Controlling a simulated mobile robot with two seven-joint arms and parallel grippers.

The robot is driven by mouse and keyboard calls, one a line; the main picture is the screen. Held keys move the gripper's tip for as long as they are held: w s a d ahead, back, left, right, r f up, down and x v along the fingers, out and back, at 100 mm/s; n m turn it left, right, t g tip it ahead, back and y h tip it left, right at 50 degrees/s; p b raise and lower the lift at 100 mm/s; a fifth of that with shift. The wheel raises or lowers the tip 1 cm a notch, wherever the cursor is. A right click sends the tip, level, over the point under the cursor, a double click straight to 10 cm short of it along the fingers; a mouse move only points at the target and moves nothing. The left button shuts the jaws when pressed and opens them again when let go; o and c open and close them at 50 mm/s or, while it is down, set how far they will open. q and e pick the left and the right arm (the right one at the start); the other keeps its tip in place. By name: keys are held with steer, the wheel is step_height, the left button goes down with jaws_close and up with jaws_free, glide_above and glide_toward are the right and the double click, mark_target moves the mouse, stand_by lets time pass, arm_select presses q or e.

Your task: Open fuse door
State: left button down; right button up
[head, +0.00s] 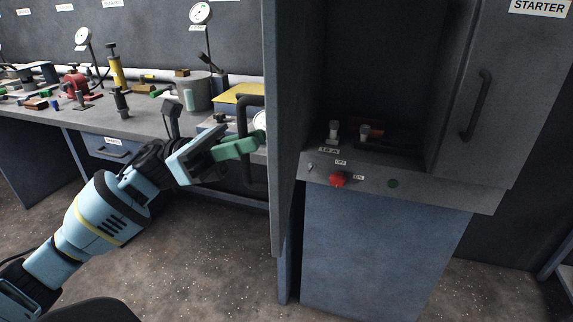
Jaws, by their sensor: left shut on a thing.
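The grey fuse door (287,130) stands swung open, seen nearly edge-on at the left side of the cabinet. Its dark bar handle (243,120) is on the left face. My left gripper (247,146), with green fingers, is shut on this handle, at its middle. The fingers partly hide the handle. The open cabinet interior (375,70) shows two fuse holders (349,131) on its floor. My right gripper is not in view.
Below the opening is a sloped panel with a red knob (338,179) and a green button (393,183). A closed door labelled STARTER with a dark handle (476,105) is at right. A cluttered workbench (140,124) stands behind my left arm. Floor in front is clear.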

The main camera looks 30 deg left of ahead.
arm_select(q)
steer(key=shift+m+g, duration=0.3)
steer(key=shift+g, duration=0.1)
steer(key=a+b, duration=0.1)
steer(key=a, duration=0.1)
steer(key=s+a+b, duration=0.1)
steer(key=a, duration=0.2)
steer(key=shift+s+a+b, duration=0.1)
steer(key=shift+s+b, duration=0.1)
steer(key=shift+b, duration=0.1)
steer(key=c, duration=1.5)
jaws_free()
steer(key=shift+o, duration=0.2)
steer(key=shift+a, duration=0.1)
